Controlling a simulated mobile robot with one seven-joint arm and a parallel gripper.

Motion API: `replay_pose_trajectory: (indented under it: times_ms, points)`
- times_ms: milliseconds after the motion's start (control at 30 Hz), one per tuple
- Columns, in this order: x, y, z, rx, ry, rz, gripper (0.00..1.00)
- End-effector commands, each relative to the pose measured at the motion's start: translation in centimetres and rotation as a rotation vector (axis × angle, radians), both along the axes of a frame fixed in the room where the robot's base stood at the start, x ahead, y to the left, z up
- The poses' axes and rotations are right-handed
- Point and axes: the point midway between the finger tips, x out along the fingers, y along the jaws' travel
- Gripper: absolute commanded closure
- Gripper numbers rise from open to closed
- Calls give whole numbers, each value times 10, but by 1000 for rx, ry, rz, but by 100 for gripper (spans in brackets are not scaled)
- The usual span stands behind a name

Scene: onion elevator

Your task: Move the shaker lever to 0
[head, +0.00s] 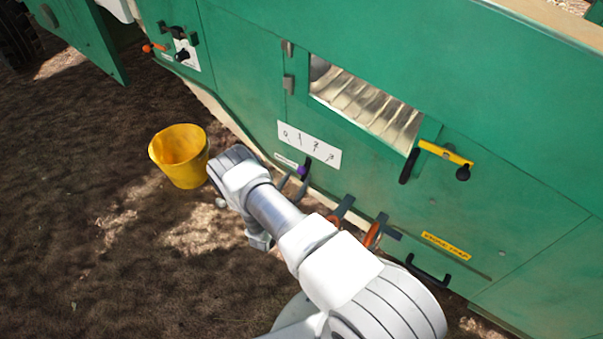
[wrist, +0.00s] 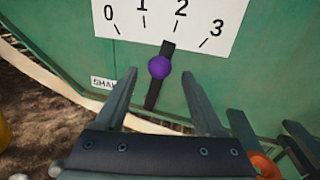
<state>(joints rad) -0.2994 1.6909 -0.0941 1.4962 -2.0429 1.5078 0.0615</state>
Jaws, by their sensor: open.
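The shaker lever (wrist: 152,98) is a dark bar with a purple knob (wrist: 159,67) on the green panel. Its upper end points between 1 and 2 on the white scale plate (wrist: 165,18), closer to 2. The 0 mark is at the plate's left end. In the head view the lever (head: 307,163) is below the scale plate (head: 309,145). My gripper (wrist: 158,75) is open, with one finger on each side of the knob in the wrist view and gaps on both sides. My arm hides part of the gripper in the head view.
A white label (wrist: 103,83), partly covered by the left finger, is left of the lever. Orange-marked handles (head: 373,232) are to the right. A yellow bucket (head: 181,158) stands on the bare ground to the left.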

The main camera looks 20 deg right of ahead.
Motion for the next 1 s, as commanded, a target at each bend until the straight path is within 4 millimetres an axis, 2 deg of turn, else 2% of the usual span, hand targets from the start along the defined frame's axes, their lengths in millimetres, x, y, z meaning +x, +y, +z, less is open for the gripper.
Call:
replay_pose_trajectory:
  times_ms: [100, 300, 667, 1000]
  points:
    - [16, -16, -1, 1, -4, -2, 29]
    - [30, -31, -1, 1, -1, -2, 29]
    - [34, -34, 1, -1, -1, 1, 29]
    - [33, -33, 0, 0, 0, 0, 90]
